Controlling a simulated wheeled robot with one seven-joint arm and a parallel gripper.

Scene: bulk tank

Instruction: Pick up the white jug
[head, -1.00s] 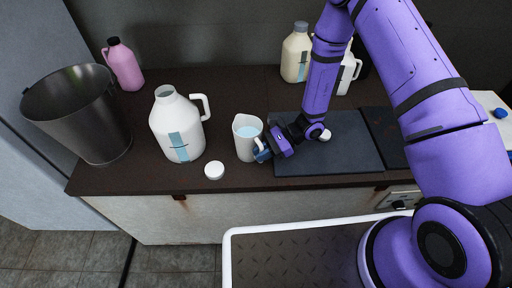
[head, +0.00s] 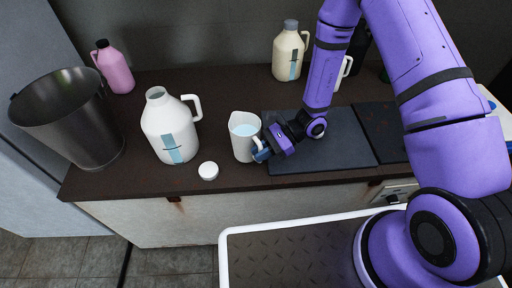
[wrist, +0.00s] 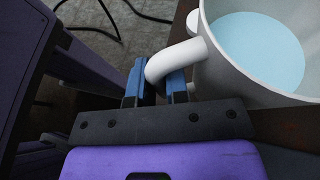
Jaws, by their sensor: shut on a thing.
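The white jug (head: 245,137) is a small open pitcher with pale blue liquid in it. It is upright at the front of the dark counter, left of the dark mat; I cannot tell whether its base touches the counter. My gripper (head: 263,154) is at its right side, shut on its handle. In the wrist view, the blue fingers of my gripper (wrist: 158,88) are on both sides of the white handle (wrist: 174,60). The rim and liquid of the white jug (wrist: 210,50) show at the upper right there.
A large white bottle (head: 170,127) with a blue label stands left of the jug, a white cap (head: 208,171) in front of it. A metal bucket (head: 68,120) and a pink bottle (head: 115,70) are farther left. A cream bottle (head: 287,52) stands behind.

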